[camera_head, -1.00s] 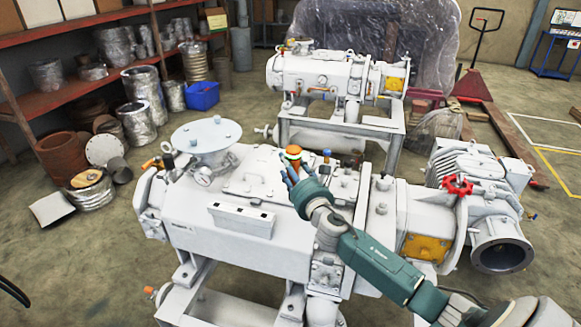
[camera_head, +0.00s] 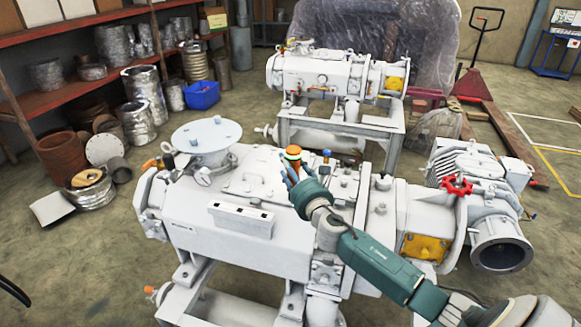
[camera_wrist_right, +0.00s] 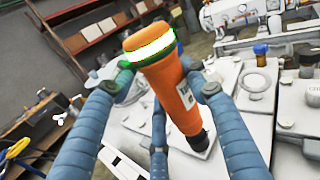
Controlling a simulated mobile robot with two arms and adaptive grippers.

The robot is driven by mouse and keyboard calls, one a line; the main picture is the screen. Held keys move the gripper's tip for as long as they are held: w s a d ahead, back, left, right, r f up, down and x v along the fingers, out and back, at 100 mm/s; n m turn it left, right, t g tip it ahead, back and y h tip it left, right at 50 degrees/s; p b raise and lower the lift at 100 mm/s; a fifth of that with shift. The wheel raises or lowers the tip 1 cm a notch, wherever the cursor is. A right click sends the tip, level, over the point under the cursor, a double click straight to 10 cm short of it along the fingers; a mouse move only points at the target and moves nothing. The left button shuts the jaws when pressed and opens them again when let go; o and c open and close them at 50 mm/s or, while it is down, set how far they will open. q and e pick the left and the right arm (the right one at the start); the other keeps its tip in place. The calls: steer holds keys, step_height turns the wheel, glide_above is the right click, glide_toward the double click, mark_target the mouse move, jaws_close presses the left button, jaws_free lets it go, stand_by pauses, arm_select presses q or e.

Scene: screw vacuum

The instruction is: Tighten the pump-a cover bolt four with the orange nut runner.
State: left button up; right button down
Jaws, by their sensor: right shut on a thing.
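The orange nut runner (camera_wrist_right: 176,92) has a lit white and green band near its top. My right gripper (camera_head: 294,168) is shut around it; the blue fingers (camera_wrist_right: 160,95) flank its body in the right wrist view. The tool's dark lower end (camera_wrist_right: 198,140) points down at the flat cover (camera_head: 255,172) on top of the near white pump (camera_head: 225,240). I cannot tell whether it touches a bolt, or which bolt is below it. My left gripper is out of view.
A white holder strip (camera_head: 240,219) sits on the pump's near side. A blue-capped part (camera_head: 327,154) stands close right of the tool. A second pump (camera_head: 335,75) stands behind.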

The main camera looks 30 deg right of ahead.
steer(key=shift+f+b, duration=0.45)
steer(key=shift+b, duration=0.05)
stand_by(0.5)
steer(key=c, duration=1.7)
jaws_free()
jaws_close()
